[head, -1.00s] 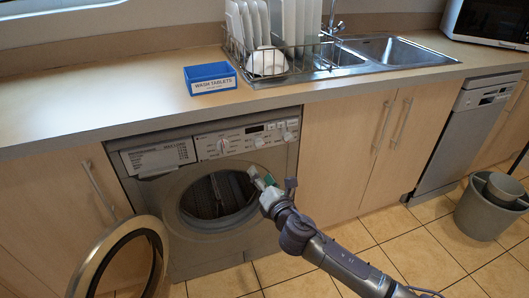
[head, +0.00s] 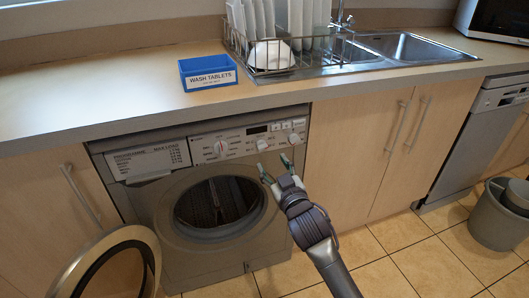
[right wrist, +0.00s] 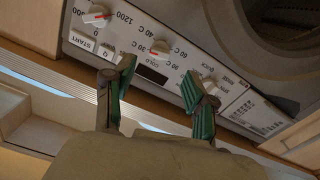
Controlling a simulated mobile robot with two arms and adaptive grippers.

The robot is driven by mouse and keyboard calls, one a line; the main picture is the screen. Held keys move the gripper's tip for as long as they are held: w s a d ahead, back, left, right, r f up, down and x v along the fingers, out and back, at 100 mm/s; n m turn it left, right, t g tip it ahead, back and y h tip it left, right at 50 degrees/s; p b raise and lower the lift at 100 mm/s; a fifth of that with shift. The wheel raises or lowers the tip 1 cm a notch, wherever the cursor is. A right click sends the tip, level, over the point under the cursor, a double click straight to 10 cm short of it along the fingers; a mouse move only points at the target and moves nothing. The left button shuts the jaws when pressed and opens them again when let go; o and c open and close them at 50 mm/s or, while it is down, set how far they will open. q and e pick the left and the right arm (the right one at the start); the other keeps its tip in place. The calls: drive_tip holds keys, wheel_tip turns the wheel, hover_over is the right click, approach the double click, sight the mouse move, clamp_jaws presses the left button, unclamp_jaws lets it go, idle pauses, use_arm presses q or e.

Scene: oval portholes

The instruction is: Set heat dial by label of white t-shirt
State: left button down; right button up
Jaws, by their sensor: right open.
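The washing machine (head: 170,230) has a light control panel with several white dials. The middle one is the heat dial (head: 262,144), with temperature numbers in °C around it. In the right wrist view the heat dial (right wrist: 160,48) shows a red pointer mark. My right gripper (head: 273,165) is open and empty, just in front of and below the panel's right part. In the right wrist view its green-padded fingers (right wrist: 158,78) are spread, with the heat dial beyond the gap, apart from both. No white t-shirt or its label shows. My left gripper is out of view.
The round door (head: 110,265) stands open at lower left; the drum is dark inside. A spin dial (head: 294,138) and a program dial (head: 220,148) flank the heat dial. A blue wash-tablets box (head: 208,76) and dish rack (head: 285,55) stand on the counter.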

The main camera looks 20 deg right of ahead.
sight(264, 149)
drive_tip(key=w+b, duration=0.1)
drive_tip(key=w, duration=0.5)
drive_tip(key=shift+w+a, duration=0.1)
drive_tip(key=shift+a, duration=0.05)
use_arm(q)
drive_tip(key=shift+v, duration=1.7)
use_arm(e)
drive_tip(key=shift+w, duration=0.6)
clamp_jaws()
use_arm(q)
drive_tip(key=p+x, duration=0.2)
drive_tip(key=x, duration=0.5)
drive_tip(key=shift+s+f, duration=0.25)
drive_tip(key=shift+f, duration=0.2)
use_arm(e)
drive_tip(key=n, duration=0.3)
